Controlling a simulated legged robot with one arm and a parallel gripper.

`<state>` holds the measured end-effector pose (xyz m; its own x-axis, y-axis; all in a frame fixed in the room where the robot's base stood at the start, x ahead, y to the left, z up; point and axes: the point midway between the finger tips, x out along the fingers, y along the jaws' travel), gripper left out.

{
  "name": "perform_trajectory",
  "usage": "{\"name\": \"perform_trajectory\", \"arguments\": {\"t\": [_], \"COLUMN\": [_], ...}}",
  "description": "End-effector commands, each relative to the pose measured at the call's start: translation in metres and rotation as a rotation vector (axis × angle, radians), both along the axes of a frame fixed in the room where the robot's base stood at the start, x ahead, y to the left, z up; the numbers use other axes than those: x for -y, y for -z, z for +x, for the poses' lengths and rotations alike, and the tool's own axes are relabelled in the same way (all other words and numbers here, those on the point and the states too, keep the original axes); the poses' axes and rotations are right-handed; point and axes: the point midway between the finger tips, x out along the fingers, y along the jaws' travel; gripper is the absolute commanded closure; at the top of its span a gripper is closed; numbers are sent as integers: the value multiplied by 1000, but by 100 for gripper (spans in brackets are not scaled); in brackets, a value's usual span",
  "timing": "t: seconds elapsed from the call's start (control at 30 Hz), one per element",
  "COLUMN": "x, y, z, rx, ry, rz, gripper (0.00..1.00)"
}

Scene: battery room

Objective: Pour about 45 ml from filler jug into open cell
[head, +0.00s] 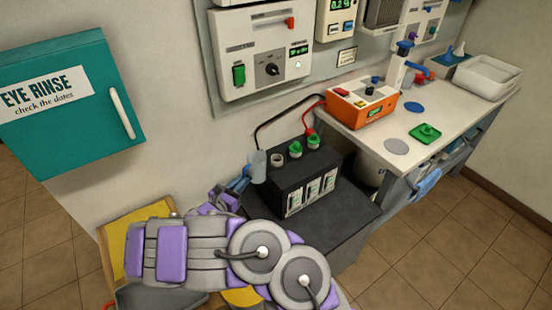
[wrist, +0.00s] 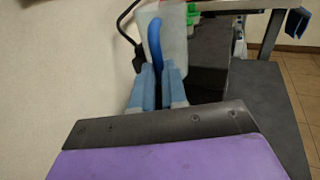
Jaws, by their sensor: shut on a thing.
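The filler jug (head: 258,167) is a small translucent cup with a blue handle (wrist: 155,45). My gripper (head: 241,184) has blue fingers and is shut on that handle, and the fingers also show in the wrist view (wrist: 160,84). The jug looks about upright, just left of the black battery (head: 265,192). The open cell (head: 278,160) is the uncapped pale ring on the battery top, nearest the jug. Two other cells have green caps (head: 295,149). The jug's liquid level and the inside of the cell cannot be made out.
The battery stands on a dark stand (head: 350,215). A black cable and a red cable run from it to an orange unit (head: 362,112) on the bench. A teal eye rinse cabinet (head: 75,130) is on the left wall.

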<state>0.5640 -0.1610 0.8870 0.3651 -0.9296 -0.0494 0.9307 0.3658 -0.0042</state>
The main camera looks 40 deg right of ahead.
Motion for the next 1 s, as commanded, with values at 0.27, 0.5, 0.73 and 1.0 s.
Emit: {"name": "perform_trajectory", "arguments": {"t": [0.27,0.5,0.73,1.0], "x": [6,17,31,50], "y": [-16,-33,-47,-59], "z": [1,4,8,11], "rx": [-17,-47,-78,-126], "ry": [7,6,7,12], "rz": [102,251,399,576], "gripper": [100,100,100,100]}}
